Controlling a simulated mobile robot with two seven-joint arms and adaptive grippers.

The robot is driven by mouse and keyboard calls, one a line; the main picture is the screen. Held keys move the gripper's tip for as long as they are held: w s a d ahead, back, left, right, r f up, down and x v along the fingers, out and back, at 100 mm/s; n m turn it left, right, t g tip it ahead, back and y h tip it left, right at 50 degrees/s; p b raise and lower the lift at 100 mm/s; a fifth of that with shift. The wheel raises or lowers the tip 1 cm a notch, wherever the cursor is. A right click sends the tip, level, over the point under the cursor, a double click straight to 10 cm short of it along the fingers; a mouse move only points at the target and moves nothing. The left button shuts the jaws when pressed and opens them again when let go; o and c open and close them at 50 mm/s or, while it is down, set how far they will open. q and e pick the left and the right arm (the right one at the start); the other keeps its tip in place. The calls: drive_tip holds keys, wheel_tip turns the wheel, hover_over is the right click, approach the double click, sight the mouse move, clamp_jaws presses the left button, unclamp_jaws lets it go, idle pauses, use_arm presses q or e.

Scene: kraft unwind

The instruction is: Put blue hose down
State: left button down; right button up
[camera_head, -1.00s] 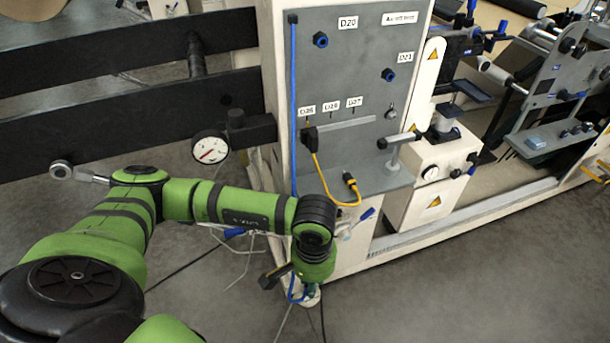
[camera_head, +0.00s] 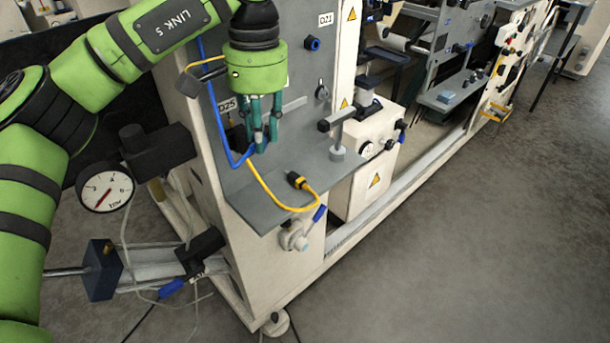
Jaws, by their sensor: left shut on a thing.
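The blue hose (camera_head: 216,122) runs down the grey panel on the left side and bends up toward my left gripper. My left gripper (camera_head: 261,146) points down in front of the panel, just above the grey shelf, and is shut on the blue hose near its end. The fingers partly hide the hose end. Whether the hose touches the shelf (camera_head: 327,170) I cannot tell. My right gripper is not in view.
A yellow cable (camera_head: 277,202) with a black-and-yellow plug (camera_head: 297,181) lies across the shelf. A clamp-like post (camera_head: 337,137) stands on the shelf's right. A pressure gauge (camera_head: 105,191) is at left. The shelf between cable and post looks clear.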

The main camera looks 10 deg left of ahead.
use_arm(q)
drive_tip(key=shift+r, duration=0.15)
wheel_tip(320, 180, down, 5)
drive_tip(key=b, duration=0.2)
hover_over(270, 216)
wheel_tip(270, 216, down, 7)
drive_tip(key=shift+f+p, duration=0.2)
drive_tip(key=shift+p, duration=0.15)
wheel_tip(270, 216, down, 4)
drive_tip(key=shift+f, duration=0.2)
drive_tip(key=shift+w+f, duration=0.1)
drive_tip(key=shift+f, duration=0.15)
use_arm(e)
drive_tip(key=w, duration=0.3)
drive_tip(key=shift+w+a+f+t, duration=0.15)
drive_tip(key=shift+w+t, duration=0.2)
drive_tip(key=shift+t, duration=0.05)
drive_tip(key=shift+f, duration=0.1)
use_arm(q)
drive_tip(key=c, duration=1.3)
unclamp_jaws()
